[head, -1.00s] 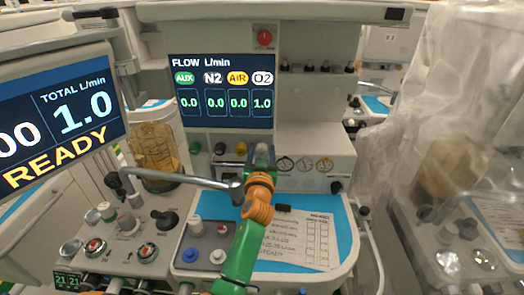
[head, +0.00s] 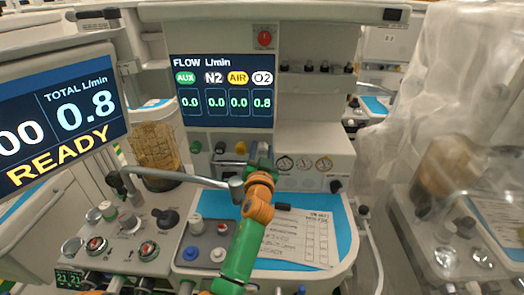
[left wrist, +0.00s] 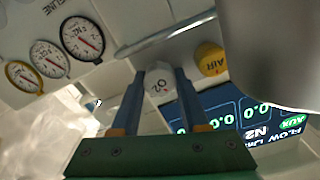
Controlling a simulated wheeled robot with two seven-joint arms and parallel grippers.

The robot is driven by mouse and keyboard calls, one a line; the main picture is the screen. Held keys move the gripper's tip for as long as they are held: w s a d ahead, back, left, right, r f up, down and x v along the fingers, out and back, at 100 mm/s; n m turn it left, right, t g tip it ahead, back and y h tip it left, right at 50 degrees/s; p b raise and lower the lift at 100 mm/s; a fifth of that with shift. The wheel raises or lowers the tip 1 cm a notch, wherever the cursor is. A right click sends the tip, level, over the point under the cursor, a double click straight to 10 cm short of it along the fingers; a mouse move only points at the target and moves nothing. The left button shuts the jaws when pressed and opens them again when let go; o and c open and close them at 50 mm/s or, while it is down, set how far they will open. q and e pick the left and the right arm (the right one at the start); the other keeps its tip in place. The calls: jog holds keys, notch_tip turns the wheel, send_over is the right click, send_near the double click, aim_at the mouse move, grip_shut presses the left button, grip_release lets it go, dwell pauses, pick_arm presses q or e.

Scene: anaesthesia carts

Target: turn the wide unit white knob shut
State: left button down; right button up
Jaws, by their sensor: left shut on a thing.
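The white O2 knob (left wrist: 160,82) sits between my left gripper's two fingers in the left wrist view, on the panel of the wide unit. My left gripper (head: 263,153) is shut on it below the flow screen (head: 223,92). In the head view the gripper mostly hides the knob. The screen reads 0.8 under O2 and 0.0 under AUX, N2 and AIR. My right gripper is not in view.
The yellow AIR knob (left wrist: 210,59) is close beside the white one, with black (head: 219,147) and green (head: 195,147) knobs further left. A grey metal arm (head: 180,179) crosses near my wrist. Gauges (head: 304,163) sit to the right.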

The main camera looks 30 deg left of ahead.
pick_arm(q)
jog(key=m, duration=0.5)
jog(key=shift+m, duration=0.3)
dwell(0.4)
jog(key=c, duration=0.8)
grip_release()
jog(key=shift+o, duration=0.6)
jog(key=shift+w+a+f, duration=0.1)
jog(key=v, duration=0.7)
